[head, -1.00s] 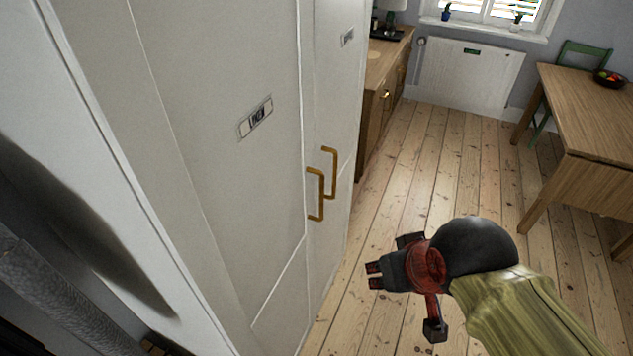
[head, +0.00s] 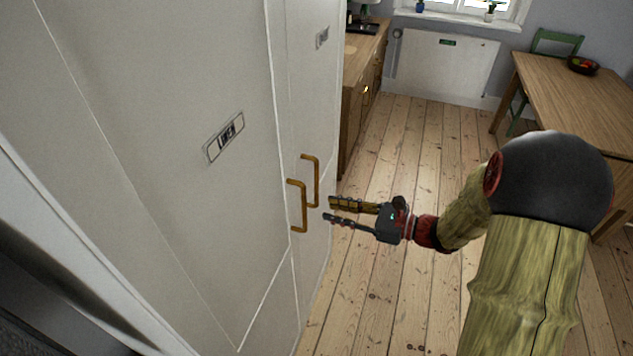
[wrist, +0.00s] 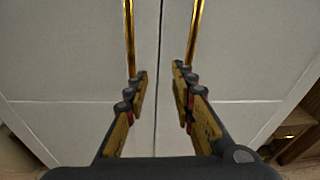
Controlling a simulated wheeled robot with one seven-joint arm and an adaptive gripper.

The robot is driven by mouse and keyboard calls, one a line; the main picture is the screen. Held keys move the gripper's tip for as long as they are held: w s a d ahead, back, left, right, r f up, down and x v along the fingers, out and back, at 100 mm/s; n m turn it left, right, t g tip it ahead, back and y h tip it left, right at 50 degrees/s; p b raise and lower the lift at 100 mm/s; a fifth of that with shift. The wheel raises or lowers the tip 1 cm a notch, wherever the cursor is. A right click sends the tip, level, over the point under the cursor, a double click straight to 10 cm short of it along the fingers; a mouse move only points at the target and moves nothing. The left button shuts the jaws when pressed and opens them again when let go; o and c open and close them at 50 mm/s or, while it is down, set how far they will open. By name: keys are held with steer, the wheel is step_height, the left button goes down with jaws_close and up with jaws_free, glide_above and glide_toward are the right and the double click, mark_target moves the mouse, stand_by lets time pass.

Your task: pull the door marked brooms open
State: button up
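A tall white cabinet has two doors side by side. The far door (head: 322,105) bears a smaller label (head: 322,38) that I cannot read. Each has a brass bar handle by the middle seam: the near handle (head: 304,207) and the far handle (head: 316,180). My gripper (head: 328,209) is open and empty, just right of the handles, pointing at the doors. In the wrist view, the seam lies between my fingers, with the near handle (wrist: 129,40) left and the far handle (wrist: 195,35) right. Both doors look shut.
A wooden counter (head: 365,60) stands beyond the cabinet. A wooden table (head: 580,90) with a fruit bowl (head: 583,65) and a green chair (head: 557,42) are at the right. Bare floorboards (head: 400,140) lie clear between them.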

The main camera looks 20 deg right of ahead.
steer(key=w+d+r+m+t, duration=0.2)
steer(key=w+r+t, duration=0.1)
steer(key=b, duration=0.2)
glide_above(316, 203)
steer(key=shift+w+d+r, duration=0.1)
steer(key=shift+w+d, duration=0.05)
steer(key=shift+w, duration=0.15)
steer(key=c, duration=0.3)
jaws_close()
stand_by(0.5)
